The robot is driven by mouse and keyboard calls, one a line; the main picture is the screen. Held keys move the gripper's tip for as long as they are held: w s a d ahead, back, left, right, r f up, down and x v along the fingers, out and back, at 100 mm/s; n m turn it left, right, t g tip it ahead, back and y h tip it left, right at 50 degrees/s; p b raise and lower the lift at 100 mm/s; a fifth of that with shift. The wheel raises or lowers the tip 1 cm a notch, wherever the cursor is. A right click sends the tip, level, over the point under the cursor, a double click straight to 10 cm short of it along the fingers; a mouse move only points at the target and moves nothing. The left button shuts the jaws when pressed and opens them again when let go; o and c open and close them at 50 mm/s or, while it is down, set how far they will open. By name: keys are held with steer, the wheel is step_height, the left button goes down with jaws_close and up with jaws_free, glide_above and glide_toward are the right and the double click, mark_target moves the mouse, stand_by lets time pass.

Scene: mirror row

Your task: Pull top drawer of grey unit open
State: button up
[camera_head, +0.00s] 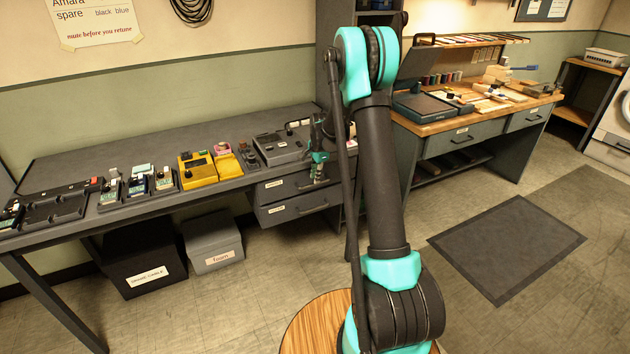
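The grey drawer unit sits under the right end of the grey bench and has two labelled drawer fronts. Its top drawer (272,191) looks shut, with a small white label on the left of its front. The lower drawer (292,212) has a dark bar handle. My gripper (318,172) is in front of the right part of the top drawer, close to it, and covers the area where its handle would be. The fingers are small and dark here, so I cannot tell whether they are open, shut or touching a handle.
The grey bench (140,150) carries a yellow device (197,170), a grey device (279,148) and small circuit boards. Two boxes (213,240) stand beneath it. A wood-topped bench (470,118) stands at the right. Floor in front of the unit is clear; a dark mat (507,248) lies to the right.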

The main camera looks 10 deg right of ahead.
steer(key=shift+w+a+f, duration=0.1)
steer(key=shift+w+f, duration=0.05)
steer(key=shift+f, duration=0.5)
steer(key=shift+w+f, duration=0.1)
steer(key=shift+f, duration=0.5)
steer(key=shift+c, duration=0.3)
jaws_close()
